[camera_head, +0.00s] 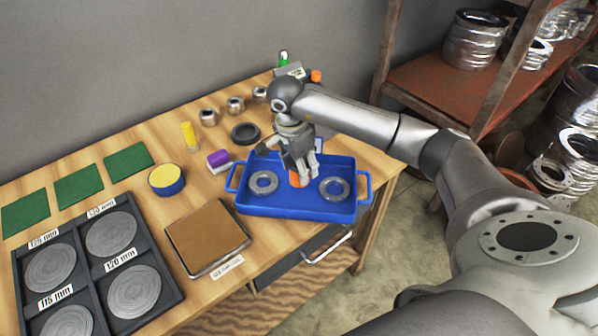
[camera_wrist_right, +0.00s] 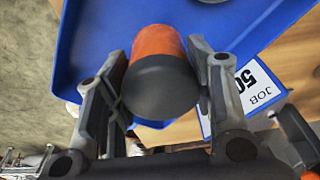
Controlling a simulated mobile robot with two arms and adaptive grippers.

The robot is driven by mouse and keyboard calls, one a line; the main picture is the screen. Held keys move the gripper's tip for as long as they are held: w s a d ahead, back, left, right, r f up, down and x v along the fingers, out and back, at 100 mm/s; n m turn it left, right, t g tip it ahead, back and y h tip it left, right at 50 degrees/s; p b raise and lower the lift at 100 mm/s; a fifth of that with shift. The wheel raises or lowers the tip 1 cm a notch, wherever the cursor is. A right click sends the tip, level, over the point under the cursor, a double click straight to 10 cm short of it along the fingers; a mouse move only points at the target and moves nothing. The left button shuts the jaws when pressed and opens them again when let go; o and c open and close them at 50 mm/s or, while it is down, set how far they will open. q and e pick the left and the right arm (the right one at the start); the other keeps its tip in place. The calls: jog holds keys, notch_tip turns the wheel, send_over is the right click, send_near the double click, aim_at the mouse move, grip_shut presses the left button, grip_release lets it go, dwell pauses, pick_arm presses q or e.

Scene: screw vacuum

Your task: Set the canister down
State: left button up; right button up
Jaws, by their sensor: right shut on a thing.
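The canister (camera_wrist_right: 158,70) is an orange cylinder with a dark grey end, seen large in the right wrist view. In the head view only a small orange part (camera_head: 297,179) shows below the fingers. My right gripper (camera_head: 303,172) is shut on it, with one finger on each side, over the middle of the blue tray (camera_head: 295,211). Whether the canister touches the tray floor I cannot tell. My left gripper is not in view.
Metal rings lie in the tray on the left (camera_head: 264,183) and right (camera_head: 334,189) of the canister. A brown pad (camera_head: 207,236), a purple-topped block (camera_head: 218,160) and a black ring (camera_head: 245,133) are nearby. A shelf (camera_head: 440,85) stands behind at the right.

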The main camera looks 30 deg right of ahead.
jog(key=shift+w+f, duration=0.2)
jog(key=shift+f, duration=0.1)
notch_tip(320, 180, down, 2)
jog(key=shift+f+p, duration=0.15)
jog(key=shift+p, duration=0.55)
jog(key=shift+f, duration=0.3)
jog(key=shift+f, duration=0.1)
jog(key=shift+f+b, duration=0.15)
jog(key=shift+b, duration=0.2)
jog(key=o, duration=1)
jog(key=shift+o, duration=0.2)
